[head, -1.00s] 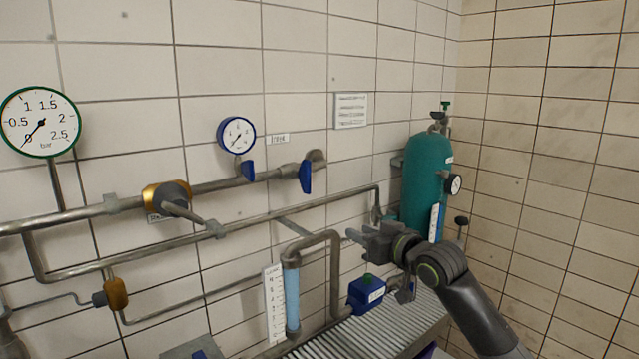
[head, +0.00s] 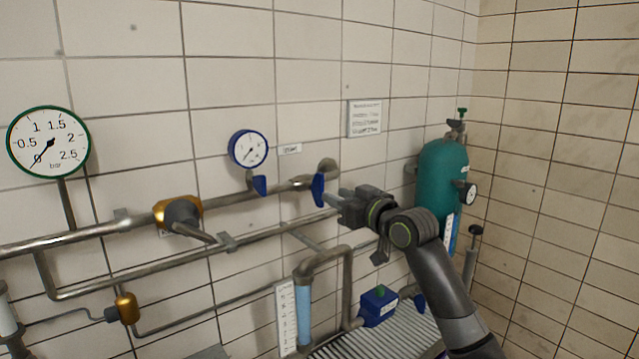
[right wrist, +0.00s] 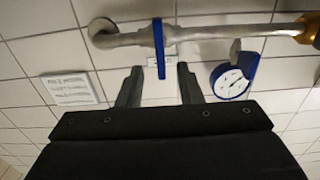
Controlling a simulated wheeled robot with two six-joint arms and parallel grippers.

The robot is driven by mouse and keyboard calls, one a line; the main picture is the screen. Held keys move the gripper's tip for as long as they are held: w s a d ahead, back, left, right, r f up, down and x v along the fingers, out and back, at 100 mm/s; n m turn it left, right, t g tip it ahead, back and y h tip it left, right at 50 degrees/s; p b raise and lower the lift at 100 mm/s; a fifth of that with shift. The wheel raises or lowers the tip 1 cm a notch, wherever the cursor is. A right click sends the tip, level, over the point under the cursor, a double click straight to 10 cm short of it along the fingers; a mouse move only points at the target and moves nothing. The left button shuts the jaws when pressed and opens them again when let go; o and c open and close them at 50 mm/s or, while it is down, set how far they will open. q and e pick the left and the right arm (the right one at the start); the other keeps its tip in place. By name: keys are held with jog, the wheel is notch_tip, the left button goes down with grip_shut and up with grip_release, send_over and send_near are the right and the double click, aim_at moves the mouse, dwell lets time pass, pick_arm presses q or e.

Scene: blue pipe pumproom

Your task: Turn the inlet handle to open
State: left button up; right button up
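A blue lever handle (head: 318,189) hangs downward on the steel pipe, near the pipe's right end at the wall. I take it for the inlet handle; the small label (head: 290,149) near it is too blurred to read. My right gripper (head: 331,198) is just right of the handle, fingers pointing at it. In the right wrist view the two fingers (right wrist: 159,75) are spread, with the blue handle (right wrist: 160,48) ahead and roughly between their lines. I see no clear contact. My left gripper is out of view.
A blue-rimmed gauge (head: 248,149) and a smaller blue handle (head: 259,185) sit left of it. A brass-coloured valve (head: 178,213) is further left. A lower pipe (head: 180,258) runs beneath. A green cylinder (head: 442,180) stands behind my right arm.

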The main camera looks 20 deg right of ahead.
aim_at(322, 189)
jog(key=p+x, duration=0.1)
jog(key=x, duration=0.5)
jog(key=shift+p, duration=0.35)
jog(key=shift+w+a, duration=0.25)
jog(key=shift+w, duration=0.4)
jog(key=shift+c, duration=0.3)
grip_shut()
